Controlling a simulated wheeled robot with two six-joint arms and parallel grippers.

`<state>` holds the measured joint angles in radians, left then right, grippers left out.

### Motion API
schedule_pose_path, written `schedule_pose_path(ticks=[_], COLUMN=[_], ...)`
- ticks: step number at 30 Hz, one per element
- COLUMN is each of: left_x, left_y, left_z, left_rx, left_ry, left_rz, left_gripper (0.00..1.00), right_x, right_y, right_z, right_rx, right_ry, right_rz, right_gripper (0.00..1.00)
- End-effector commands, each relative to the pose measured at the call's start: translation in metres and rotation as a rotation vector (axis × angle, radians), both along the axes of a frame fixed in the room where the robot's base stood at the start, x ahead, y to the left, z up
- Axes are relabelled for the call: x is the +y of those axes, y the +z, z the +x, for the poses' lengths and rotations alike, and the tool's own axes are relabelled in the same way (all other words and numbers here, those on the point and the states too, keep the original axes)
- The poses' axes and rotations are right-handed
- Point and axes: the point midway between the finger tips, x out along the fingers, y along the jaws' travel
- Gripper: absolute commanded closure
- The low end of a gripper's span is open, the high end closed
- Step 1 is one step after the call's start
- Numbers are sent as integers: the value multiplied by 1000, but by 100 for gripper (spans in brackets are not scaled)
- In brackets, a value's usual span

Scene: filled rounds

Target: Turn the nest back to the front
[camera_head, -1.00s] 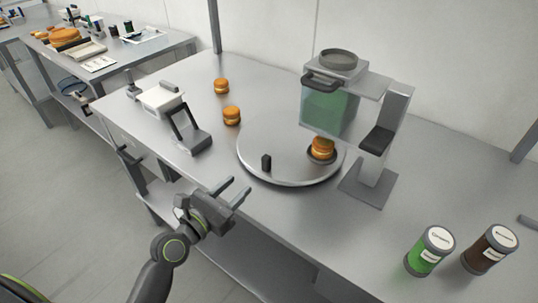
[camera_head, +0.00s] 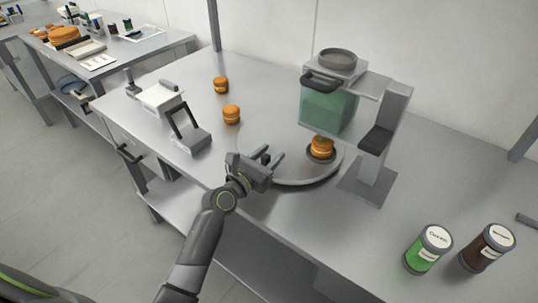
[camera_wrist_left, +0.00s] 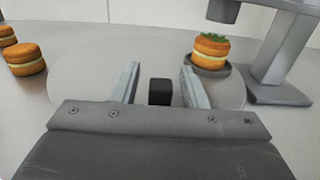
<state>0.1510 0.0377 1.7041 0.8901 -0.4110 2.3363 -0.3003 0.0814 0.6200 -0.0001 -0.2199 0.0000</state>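The round grey turntable (camera_head: 300,181) lies on the steel table; it also shows in the left wrist view (camera_wrist_left: 90,70). The nest, a dark shallow cup (camera_head: 311,158), sits on its right side under the dispenser and holds an orange filled round (camera_head: 322,146) with green on top, seen in the left wrist view (camera_wrist_left: 210,46). A black upright peg (camera_wrist_left: 160,92) stands on the turntable between the fingers of my left gripper (camera_head: 273,157). The fingers are open and apart from the peg on both sides. My right gripper is not in view.
A dispenser with a green tank (camera_head: 328,108) stands over the turntable's right side on a grey post (camera_head: 375,170). Two plain rounds (camera_head: 221,85) (camera_head: 231,115) lie behind left. A grey device (camera_head: 188,130) stands left. Green (camera_head: 428,250) and brown (camera_head: 487,249) jars stand front right.

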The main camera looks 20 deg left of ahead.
Motion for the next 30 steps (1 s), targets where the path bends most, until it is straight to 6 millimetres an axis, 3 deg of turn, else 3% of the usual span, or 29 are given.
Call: schedule_pose_path(ticks=[5, 14, 30], left_x=[0, 0, 5], left_y=[0, 0, -1], left_z=[0, 0, 1], left_rx=[-1, -1, -2], left_ry=[0, 0, -39], left_rz=[0, 0, 3], left_gripper=[63, 100, 100], right_x=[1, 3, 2], right_y=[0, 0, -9], right_z=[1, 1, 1], right_rx=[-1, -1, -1], right_ry=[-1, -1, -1], right_rz=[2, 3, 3], right_gripper=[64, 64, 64])
